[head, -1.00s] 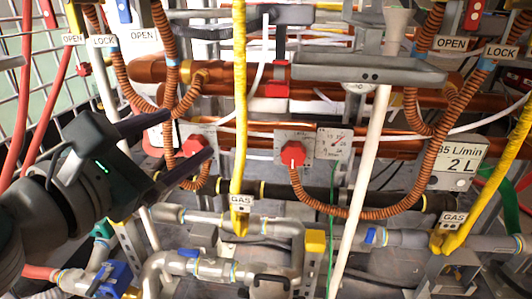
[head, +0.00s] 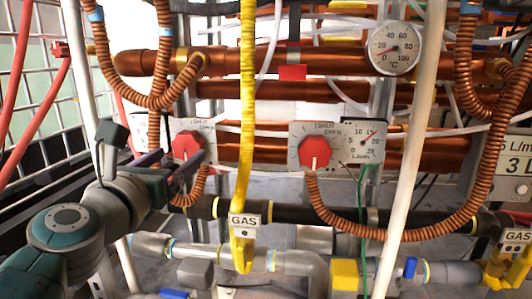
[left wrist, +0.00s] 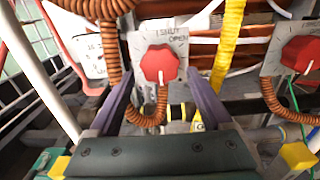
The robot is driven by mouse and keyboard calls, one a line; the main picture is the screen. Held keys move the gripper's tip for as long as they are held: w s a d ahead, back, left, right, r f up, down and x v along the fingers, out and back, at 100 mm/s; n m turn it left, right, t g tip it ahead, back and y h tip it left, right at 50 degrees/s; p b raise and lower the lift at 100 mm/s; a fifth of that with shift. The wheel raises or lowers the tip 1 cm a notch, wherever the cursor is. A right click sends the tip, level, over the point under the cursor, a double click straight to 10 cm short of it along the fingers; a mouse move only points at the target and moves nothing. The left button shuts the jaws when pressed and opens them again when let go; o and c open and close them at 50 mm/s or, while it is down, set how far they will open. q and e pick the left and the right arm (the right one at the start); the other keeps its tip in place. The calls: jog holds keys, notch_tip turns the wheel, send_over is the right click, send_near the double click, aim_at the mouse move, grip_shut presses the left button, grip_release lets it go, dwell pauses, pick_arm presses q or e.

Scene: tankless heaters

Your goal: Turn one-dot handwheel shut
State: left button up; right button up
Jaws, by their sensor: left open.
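Two red handwheels show on grey plates marked SHUT and OPEN. The left handwheel (head: 187,146) also shows in the left wrist view (left wrist: 160,64). The right handwheel (head: 314,151) shows at the right of the left wrist view (left wrist: 301,55). Each has a white pointer line, pointing roughly down. I cannot make out dots on either. My left gripper (head: 182,160) is open, with its purple fingers in front of the left handwheel. In the left wrist view its fingers (left wrist: 160,82) spread to either side of that wheel, with nothing between them gripped. My right gripper is not in view.
A yellow hose (head: 246,110) hangs between the two handwheels, with a GAS tag (head: 244,220). A white pole (head: 410,150) stands at right. A flow dial (head: 362,147) and a temperature gauge (head: 395,48) are beside and above.

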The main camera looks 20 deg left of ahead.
aim_at(185, 150)
pick_arm(q)
jog(key=shift+b+x, duration=0.35)
jog(key=shift+x, duration=1.2)
jog(key=c, duration=1.1)
